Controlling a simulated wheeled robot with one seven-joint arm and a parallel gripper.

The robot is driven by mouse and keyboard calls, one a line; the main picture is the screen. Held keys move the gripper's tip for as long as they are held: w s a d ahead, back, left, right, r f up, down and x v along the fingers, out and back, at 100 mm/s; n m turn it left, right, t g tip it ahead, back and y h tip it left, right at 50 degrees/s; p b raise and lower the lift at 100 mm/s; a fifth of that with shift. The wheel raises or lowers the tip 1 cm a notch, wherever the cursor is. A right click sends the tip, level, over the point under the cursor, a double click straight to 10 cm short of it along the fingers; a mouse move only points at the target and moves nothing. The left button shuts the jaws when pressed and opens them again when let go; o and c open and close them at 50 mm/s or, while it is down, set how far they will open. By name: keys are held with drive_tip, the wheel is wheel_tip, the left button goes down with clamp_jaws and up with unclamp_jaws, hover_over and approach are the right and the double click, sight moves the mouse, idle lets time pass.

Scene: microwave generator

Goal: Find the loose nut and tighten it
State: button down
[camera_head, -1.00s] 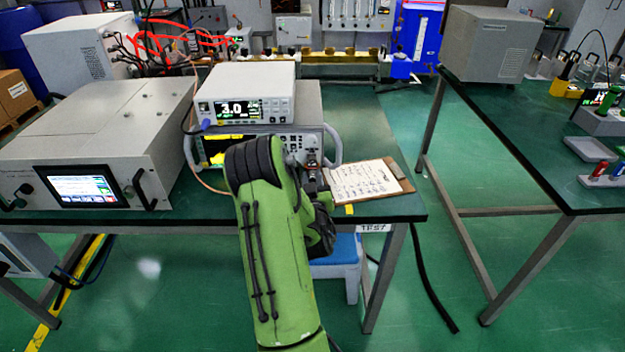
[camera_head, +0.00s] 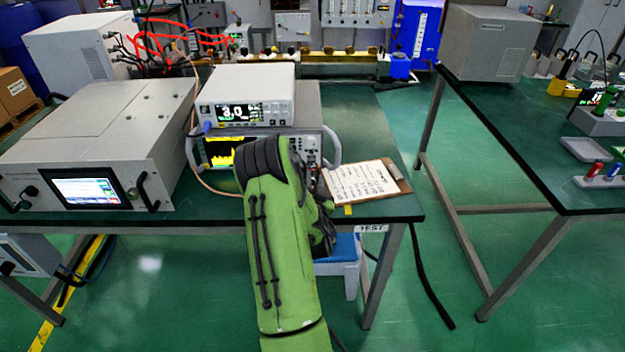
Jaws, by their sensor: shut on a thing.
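My green arm reaches up to the lower instrument (camera_head: 222,150) on the near bench, the one with a yellow trace on its screen. My gripper (camera_head: 315,170) is small and mostly hidden behind my arm, at the right part of that instrument's front panel. It is shut on a small part there, at the nut's place. The nut itself is hidden, so its seating and tightness cannot be seen. A white instrument (camera_head: 245,97) reading 3.0 stands on top of the lower one.
A large grey cabinet (camera_head: 95,130) with a screen stands left. A clipboard (camera_head: 362,180) lies right of my gripper. A cable (camera_head: 198,165) hangs left of the lower instrument. Another green bench (camera_head: 520,135) stands right, beyond a floor gap.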

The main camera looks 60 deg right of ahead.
drive_tip(key=shift+f+m, duration=0.1)
drive_tip(key=shift+m, duration=0.4)
drive_tip(key=c, duration=0.9)
unclamp_jaws()
